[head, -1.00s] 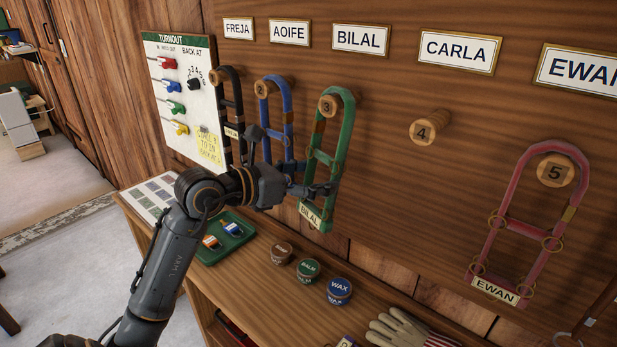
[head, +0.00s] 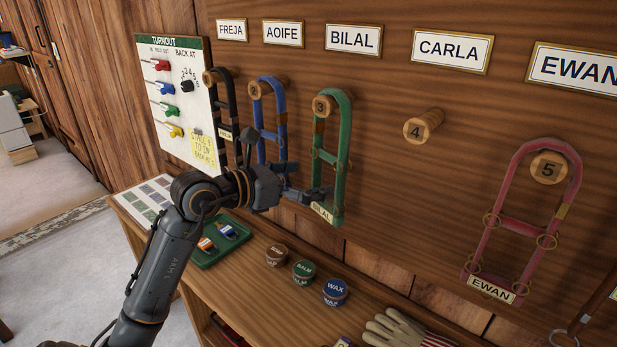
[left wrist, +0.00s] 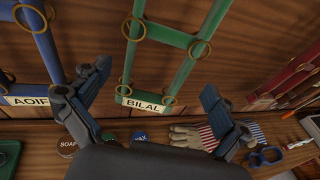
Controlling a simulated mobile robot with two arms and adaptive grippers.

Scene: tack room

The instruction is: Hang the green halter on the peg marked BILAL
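The green halter (head: 345,150) hangs with its top loop around the wooden peg numbered 3 (head: 323,106), below the BILAL plate (head: 353,39). Its lower end hangs nearly straight down, with a BILAL tag (head: 322,212). My left gripper (head: 308,194) is in front of the halter's lower part, partly overlapping it in the head view. In the left wrist view the fingers are spread wide (left wrist: 153,88), with the green halter (left wrist: 160,62) beyond and between them and nothing gripped. My right gripper is not in view.
A blue halter (head: 271,130) and a black halter (head: 228,110) hang close on the left. Peg 4 (head: 422,125) is bare; a red halter (head: 525,226) hangs on peg 5. Below, a bench holds tins (head: 335,292), gloves (head: 395,328) and a green tray (head: 232,252).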

